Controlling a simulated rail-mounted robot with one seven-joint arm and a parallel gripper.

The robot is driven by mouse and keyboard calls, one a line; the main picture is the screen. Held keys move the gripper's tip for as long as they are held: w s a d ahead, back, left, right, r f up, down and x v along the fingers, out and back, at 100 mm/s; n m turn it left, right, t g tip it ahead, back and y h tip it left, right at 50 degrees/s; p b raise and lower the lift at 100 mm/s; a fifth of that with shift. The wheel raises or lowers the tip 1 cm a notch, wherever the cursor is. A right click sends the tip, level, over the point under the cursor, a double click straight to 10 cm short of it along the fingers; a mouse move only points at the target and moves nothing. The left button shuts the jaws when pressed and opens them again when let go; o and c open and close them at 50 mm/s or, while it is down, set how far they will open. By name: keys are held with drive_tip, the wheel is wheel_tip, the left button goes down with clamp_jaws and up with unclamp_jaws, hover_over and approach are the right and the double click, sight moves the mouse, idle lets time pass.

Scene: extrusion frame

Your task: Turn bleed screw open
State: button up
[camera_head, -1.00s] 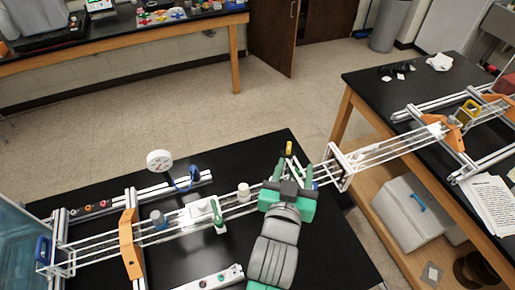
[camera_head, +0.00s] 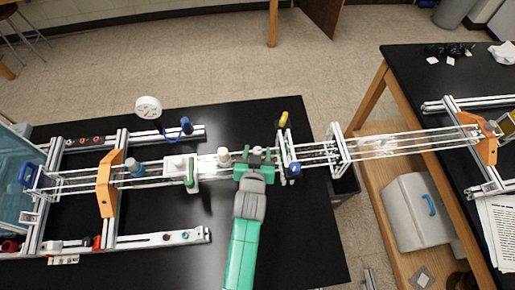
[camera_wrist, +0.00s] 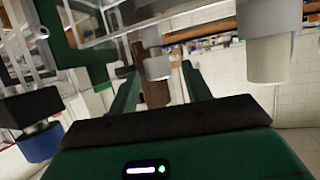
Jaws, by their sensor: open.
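My gripper (camera_head: 257,157) is at the white rail assembly (camera_head: 75,178) on the near black table. It is open, with its two green fingers apart in the wrist view (camera_wrist: 160,72). A small grey-white cylinder (camera_wrist: 157,66) shows between the fingers; I cannot tell whether it is the bleed screw or whether a finger touches it. The wrist view appears upside down. A larger white cylinder (camera_wrist: 270,58) shows at its right. A black-and-blue knob (camera_wrist: 40,143) is at its left. In the head view, a white knob (camera_head: 224,156) stands just left of my gripper.
A crosspiece with a yellow handle (camera_head: 284,118) and a blue knob (camera_head: 295,169) stands close right of my gripper. A green-handled valve (camera_head: 189,172), orange bracket (camera_head: 107,185) and round gauge (camera_head: 148,107) are to the left. The front table area is mostly bare.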

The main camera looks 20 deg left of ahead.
drive_tip(key=shift+w+a+f, duration=0.2)
drive_tip(key=shift+w+f, duration=0.05)
drive_tip(key=shift+w, duration=0.4)
drive_tip(key=shift+c, duration=0.5)
